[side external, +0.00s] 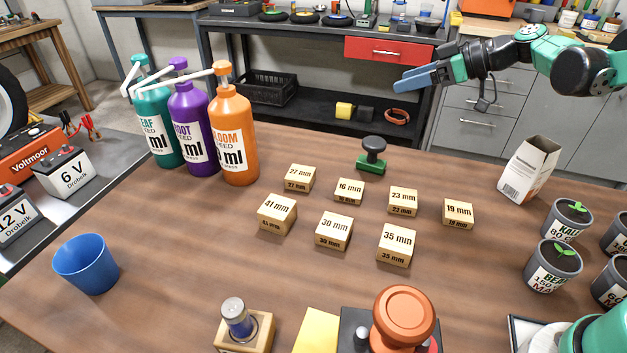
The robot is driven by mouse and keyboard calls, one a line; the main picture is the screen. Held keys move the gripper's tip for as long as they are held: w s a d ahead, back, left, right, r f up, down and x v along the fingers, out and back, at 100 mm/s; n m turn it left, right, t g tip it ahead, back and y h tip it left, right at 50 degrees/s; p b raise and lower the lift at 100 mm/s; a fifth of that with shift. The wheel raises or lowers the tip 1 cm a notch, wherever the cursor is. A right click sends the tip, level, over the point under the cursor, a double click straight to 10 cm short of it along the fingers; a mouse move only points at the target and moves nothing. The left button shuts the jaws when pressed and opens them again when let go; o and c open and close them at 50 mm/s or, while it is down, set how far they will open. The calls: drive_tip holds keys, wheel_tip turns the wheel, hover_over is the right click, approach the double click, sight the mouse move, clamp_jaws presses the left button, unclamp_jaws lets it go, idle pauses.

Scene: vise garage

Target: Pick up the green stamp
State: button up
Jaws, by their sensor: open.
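The green stamp (372,156) stands upright on the brown table toward its back edge. It has a green base and a dark rounded knob handle. My gripper (416,80) comes in from the upper right, with blue fingers pointing left. It is open and empty, above and to the right of the stamp and clearly apart from it.
Several wooden size blocks (334,231) sit in front of the stamp. Pump bottles (233,138) stand to its left. A white carton (529,170) and plant pots (553,268) are at right. A blue cup (86,264) and an orange-knobbed stamp (403,316) are nearer.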

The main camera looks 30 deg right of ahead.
drive_tip(key=w+d+f+n+t, duration=0.1)
drive_tip(key=w+d+f, duration=0.1)
approach(373, 153)
drive_tip(key=shift+y, duration=0.4)
drive_tip(key=w+f, duration=0.1)
drive_tip(key=w+a, duration=0.1)
drive_tip(key=w+f, duration=0.1)
drive_tip(key=w, duration=0.1)
drive_tip(key=shift+a+f, duration=0.2)
drive_tip(key=shift+f, duration=0.1)
drive_tip(key=shift+w+a+f, duration=0.15)
drive_tip(key=shift+f, duration=0.05)
drive_tip(key=shift+x, duration=2.6)
clamp_jaws()
